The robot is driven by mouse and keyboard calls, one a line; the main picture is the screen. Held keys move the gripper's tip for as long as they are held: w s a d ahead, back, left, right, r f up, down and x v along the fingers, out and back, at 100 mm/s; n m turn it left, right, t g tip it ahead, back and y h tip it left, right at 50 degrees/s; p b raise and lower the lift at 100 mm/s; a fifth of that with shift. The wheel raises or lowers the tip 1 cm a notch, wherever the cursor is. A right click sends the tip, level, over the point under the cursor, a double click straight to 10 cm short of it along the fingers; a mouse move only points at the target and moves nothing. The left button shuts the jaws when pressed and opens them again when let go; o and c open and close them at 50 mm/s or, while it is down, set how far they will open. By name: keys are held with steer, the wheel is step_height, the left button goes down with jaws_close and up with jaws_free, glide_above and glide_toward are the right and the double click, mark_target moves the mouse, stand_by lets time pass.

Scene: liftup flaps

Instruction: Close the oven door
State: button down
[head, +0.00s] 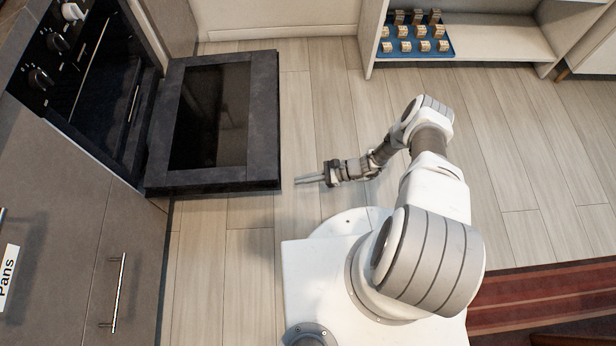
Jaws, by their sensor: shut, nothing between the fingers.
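The oven door (262,122) is folded down and lies open, roughly flat, with its dark glass panel (209,115) facing up. It reaches out from the oven (101,85) at the upper left of the head view. My gripper (297,181) is shut and empty. It points left, just right of the door's outer edge near its front corner, with a small gap in the picture. I cannot tell its exact height against the door.
Control knobs (40,78) sit on the oven's front panel. A cabinet with a bar handle (119,292) and a "Pans" label stands at the lower left. A red striped rug (545,298) lies lower right. Wood floor between is clear.

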steer(key=b+x, duration=0.1)
steer(key=x, duration=0.5)
steer(key=shift+r, duration=2)
